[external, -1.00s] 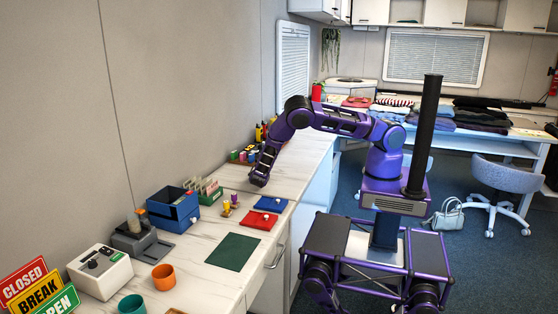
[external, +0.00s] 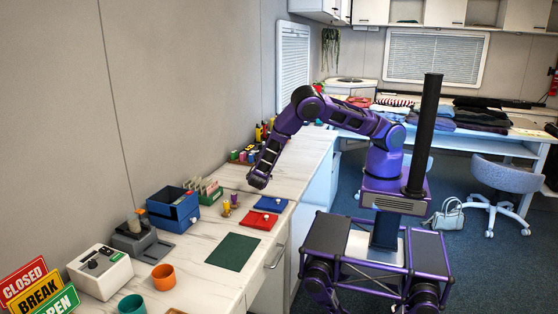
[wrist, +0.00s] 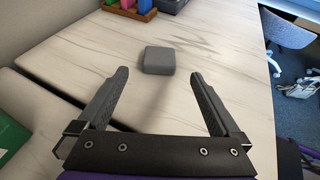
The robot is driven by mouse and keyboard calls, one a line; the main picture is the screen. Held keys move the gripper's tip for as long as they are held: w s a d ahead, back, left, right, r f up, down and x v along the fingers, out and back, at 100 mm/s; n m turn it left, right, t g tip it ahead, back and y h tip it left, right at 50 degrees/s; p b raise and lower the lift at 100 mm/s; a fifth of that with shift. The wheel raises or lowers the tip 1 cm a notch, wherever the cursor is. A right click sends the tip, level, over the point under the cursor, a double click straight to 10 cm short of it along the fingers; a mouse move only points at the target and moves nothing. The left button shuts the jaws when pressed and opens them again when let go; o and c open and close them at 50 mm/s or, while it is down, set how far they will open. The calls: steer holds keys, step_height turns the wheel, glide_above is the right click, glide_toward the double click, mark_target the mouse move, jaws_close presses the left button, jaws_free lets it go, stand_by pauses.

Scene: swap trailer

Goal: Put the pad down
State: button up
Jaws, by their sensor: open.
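The pad (wrist: 159,60), a small grey rounded block, lies on the pale marbled counter in the wrist view. It sits ahead of my gripper's fingertips, apart from both fingers. My gripper (wrist: 159,72) is open and empty, its two dark fingers spread wide. In the external view my gripper (external: 257,182) hangs just above the counter, beyond the blue and red cloths. The pad cannot be made out in the external view.
A blue cloth (external: 271,204), a red cloth (external: 257,220) and a dark green mat (external: 232,251) lie nearer on the counter. Small coloured items in a wooden rack (wrist: 130,9) stand beyond the pad. Counter around the pad is clear.

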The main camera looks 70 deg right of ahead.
steer(key=shift+v, duration=1.55)
